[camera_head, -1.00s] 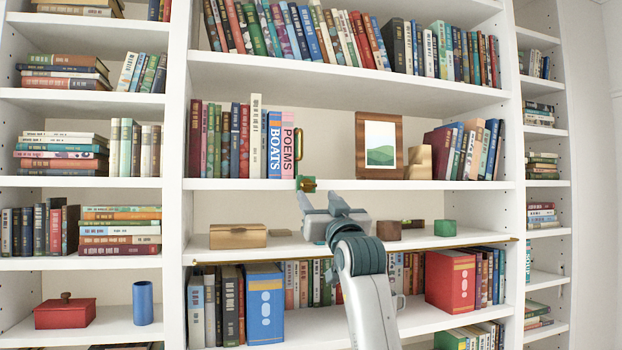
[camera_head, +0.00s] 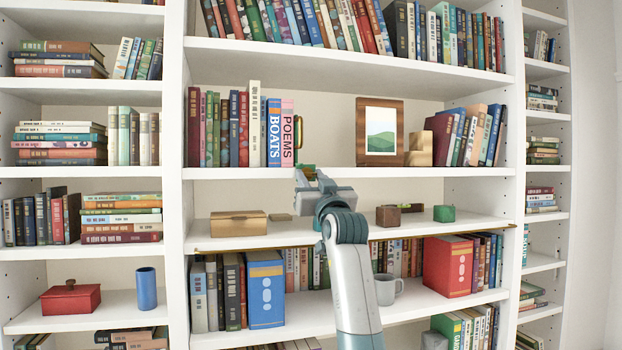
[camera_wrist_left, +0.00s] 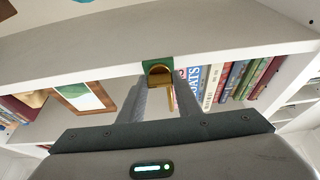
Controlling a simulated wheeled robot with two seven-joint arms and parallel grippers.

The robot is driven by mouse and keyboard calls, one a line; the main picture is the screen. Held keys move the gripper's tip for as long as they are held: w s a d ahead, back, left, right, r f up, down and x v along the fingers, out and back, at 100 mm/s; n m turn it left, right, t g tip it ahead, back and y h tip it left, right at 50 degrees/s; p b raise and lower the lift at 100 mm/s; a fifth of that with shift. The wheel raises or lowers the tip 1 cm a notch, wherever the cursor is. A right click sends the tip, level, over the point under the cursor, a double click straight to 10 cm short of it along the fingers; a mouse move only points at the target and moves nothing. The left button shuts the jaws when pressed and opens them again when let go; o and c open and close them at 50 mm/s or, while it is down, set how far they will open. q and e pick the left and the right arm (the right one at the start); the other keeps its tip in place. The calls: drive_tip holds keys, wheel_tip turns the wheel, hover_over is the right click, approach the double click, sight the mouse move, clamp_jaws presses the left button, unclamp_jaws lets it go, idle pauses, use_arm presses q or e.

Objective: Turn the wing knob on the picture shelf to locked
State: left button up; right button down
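The wing knob (camera_wrist_left: 160,73) is brass on a green plate at the front edge of the picture shelf (camera_head: 420,172). In the head view it shows as a small green and brass patch (camera_head: 307,171), partly hidden by my gripper. My left gripper (camera_head: 313,180) is just below and in front of that edge, its fingers open. In the left wrist view the fingers (camera_wrist_left: 162,96) stand apart on either side of the knob's line, with a gap between them and no visible grip. The angle of the wings is not clear. My right gripper is out of view.
A slim brass upright piece (camera_head: 299,138) stands by the POEMS book (camera_head: 287,132). A framed picture (camera_head: 380,131) stands to the right. On the shelf below are a wooden box (camera_head: 238,224), a brown block (camera_head: 388,216) and a green block (camera_head: 444,214).

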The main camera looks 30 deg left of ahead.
use_arm(q)
drive_tip(key=shift+c, duration=1.4)
